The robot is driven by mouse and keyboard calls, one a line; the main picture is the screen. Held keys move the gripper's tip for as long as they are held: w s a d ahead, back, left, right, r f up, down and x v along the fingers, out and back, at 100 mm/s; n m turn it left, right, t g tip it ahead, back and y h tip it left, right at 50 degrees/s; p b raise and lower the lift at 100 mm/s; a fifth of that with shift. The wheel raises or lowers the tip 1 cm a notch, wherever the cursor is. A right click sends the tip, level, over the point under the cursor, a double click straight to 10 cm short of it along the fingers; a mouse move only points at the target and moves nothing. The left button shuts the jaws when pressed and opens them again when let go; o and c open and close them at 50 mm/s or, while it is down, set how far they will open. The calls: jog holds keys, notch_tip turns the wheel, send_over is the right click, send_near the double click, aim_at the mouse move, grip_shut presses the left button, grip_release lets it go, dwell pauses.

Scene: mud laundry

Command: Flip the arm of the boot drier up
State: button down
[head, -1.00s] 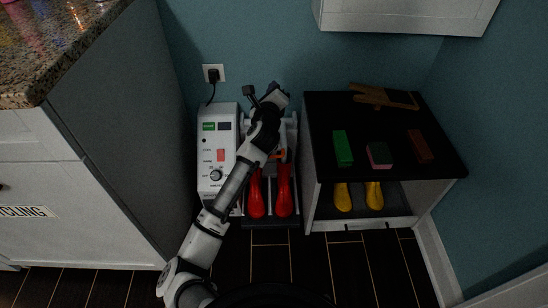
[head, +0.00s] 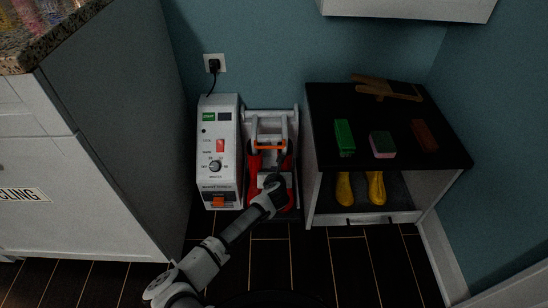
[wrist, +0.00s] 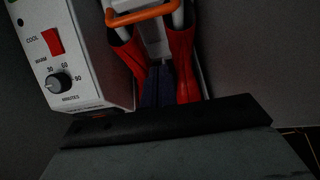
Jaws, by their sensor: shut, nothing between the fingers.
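The boot drier has a white control box (head: 218,140) with a red switch and a dial, and a pale frame (head: 270,112) to its right. A white tube arm with an orange crossbar (head: 268,147) stands in the frame above the red boots (head: 254,180). The orange bar also shows at the top of the wrist view (wrist: 140,15). My gripper (head: 277,180) is shut and empty, low in front of the boots and below the orange bar. In the wrist view, its dark fingers (wrist: 157,85) point between the red boots, beneath the bar; contact cannot be told.
A dark-topped shelf unit (head: 385,105) stands close on the right, with brushes and blocks on top and yellow boots (head: 344,188) inside. A grey-sided cabinet (head: 110,130) stands on the left. A plug (head: 214,66) and cord are on the wall. The dark floor in front is clear.

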aim_at(270, 137)
jog(key=b+x, duration=0.4)
jog(key=x, duration=0.6)
jog(key=r, duration=0.4)
jog(key=shift+w+b, duration=0.3)
jog(key=shift+w, duration=0.05)
jog(key=shift+r, duration=0.1)
